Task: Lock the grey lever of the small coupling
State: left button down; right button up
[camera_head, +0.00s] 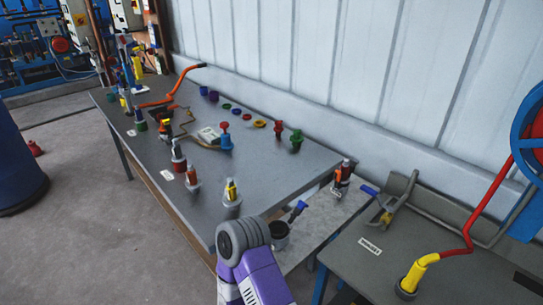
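I cannot pick out the small coupling and its grey lever with certainty. A grey, branched fitting (397,202) with a blue handle (370,191) and a yellowish part lies at the back left of the right-hand table. Too little detail shows to tell a lever or its position. A purple arm link of mine with a grey ringed joint (243,237) rises from the bottom edge, in front of the long table's near corner.
The long grey table (270,165) carries several small coloured fittings and stands along a white panelled wall. A dark cup (279,233) stands close right of my arm link. On the right table (440,280), a red pipe with a yellow end (418,270) rises.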

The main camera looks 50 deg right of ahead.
aim_at(352, 164)
jog(key=u, duration=0.85)
jog(key=k, duration=0.85)
jog(key=z, duration=1.1)
